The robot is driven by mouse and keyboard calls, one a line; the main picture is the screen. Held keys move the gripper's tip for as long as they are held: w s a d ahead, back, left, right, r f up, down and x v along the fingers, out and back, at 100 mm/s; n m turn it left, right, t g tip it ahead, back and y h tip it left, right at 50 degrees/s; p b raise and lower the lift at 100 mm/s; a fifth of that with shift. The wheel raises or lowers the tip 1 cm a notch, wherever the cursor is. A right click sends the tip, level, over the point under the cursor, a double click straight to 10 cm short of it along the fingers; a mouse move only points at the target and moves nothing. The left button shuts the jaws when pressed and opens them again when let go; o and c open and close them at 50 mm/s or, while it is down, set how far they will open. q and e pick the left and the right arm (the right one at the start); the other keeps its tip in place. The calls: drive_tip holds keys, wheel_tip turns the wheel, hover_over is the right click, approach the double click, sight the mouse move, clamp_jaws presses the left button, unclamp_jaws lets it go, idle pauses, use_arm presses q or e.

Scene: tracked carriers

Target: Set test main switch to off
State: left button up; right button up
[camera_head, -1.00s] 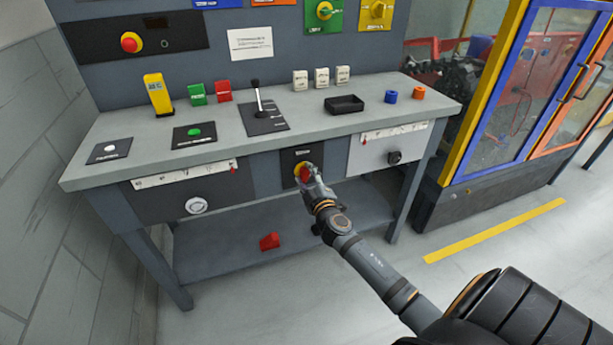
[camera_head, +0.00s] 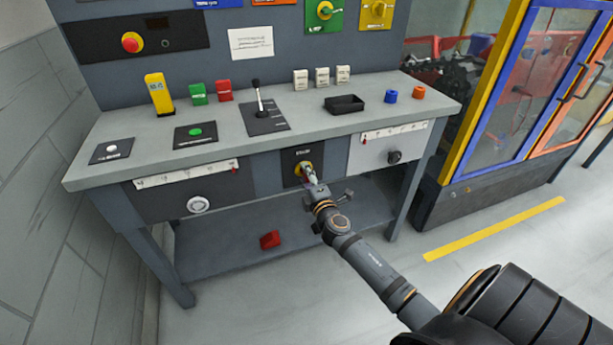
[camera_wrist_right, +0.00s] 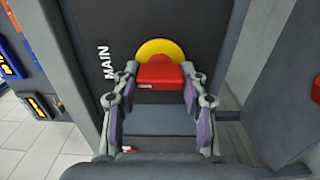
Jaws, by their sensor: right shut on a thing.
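The main switch is a red handle (camera_wrist_right: 160,76) on a yellow round plate (camera_wrist_right: 158,49), set in a dark panel marked MAIN (camera_wrist_right: 105,62). In the head view its yellow plate (camera_head: 300,168) shows on the front of the bench, and the handle is mostly hidden by my gripper. My right gripper (camera_head: 311,175) is at the switch. In the right wrist view its two fingers (camera_wrist_right: 159,84) lie on either side of the red handle, shut on it. The panel lettering reads sideways there. The switch's position marks are not readable. My left gripper is not in view.
The bench top (camera_head: 220,150) bears buttons, a black lever (camera_head: 260,105), a black tray (camera_head: 344,104) and small blocks. A black knob (camera_head: 394,157) is right of the switch. A red block (camera_head: 270,239) lies on the lower shelf. A framed glass cabinet (camera_head: 535,90) stands at right.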

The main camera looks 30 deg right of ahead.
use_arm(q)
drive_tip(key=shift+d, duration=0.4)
use_arm(e)
drive_tip(key=shift+f, duration=0.1)
drive_tip(key=o, duration=1.1)
drive_tip(key=shift+o, duration=0.2)
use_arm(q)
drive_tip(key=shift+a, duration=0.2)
use_arm(e)
drive_tip(key=v, duration=1.2)
